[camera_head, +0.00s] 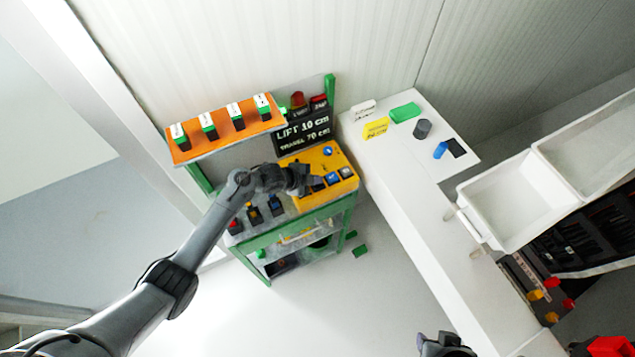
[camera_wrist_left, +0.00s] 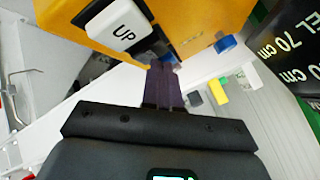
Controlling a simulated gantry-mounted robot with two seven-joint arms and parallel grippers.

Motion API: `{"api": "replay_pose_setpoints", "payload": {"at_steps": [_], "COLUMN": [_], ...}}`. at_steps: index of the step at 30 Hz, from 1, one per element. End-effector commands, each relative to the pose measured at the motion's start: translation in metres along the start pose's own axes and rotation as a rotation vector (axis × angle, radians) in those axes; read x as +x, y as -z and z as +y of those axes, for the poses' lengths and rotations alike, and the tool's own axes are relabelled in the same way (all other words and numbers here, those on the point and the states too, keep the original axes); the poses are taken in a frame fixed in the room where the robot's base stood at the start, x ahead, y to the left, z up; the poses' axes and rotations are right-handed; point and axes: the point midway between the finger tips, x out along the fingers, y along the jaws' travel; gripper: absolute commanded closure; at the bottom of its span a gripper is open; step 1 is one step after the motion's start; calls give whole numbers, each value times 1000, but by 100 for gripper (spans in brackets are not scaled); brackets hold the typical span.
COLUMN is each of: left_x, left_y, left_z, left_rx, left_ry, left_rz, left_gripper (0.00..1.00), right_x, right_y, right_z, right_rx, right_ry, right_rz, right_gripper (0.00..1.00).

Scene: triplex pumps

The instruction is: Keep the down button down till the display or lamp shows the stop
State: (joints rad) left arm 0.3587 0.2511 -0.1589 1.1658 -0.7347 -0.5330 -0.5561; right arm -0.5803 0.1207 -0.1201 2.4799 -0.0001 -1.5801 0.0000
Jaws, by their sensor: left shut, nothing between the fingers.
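The yellow control box (camera_head: 340,160) stands on the green-framed cart and carries several buttons. In the left wrist view, its white UP button (camera_wrist_left: 122,24) is close by. A blue button (camera_wrist_left: 226,44) shows farther right. No button labelled down is readable. My left gripper (camera_head: 308,180) is over the box's left part; its fingers (camera_wrist_left: 164,68) are shut and empty, with the tips at the box's edge near UP. I cannot tell whether they touch a button. The black display (camera_head: 303,133) reads LIFT 10 cm, TRAVEL 70 cm. My right gripper (camera_head: 445,345) is barely in view at the bottom.
A red lamp (camera_head: 297,98) stands above the display. An orange shelf (camera_head: 222,131) with several labelled switches is left of it. A white table (camera_head: 395,190) with a green block (camera_head: 405,112) and other small items stands to the right. White bins (camera_head: 520,200) are farther right.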

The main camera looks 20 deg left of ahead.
Motion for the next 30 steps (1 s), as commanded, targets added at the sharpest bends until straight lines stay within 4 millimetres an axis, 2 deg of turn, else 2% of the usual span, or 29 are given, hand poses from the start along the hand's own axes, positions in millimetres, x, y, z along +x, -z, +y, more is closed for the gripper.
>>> {"api": "replay_pose_setpoints", "payload": {"at_steps": [30], "left_x": [6], "left_y": [-5], "left_z": [5], "left_rx": [0], "left_ry": [-1], "left_rz": [-1], "left_gripper": [100], "right_x": [6], "right_y": [-2], "right_z": [0], "right_rx": [1], "right_ry": [1], "right_rz": [0], "right_gripper": [57]}}
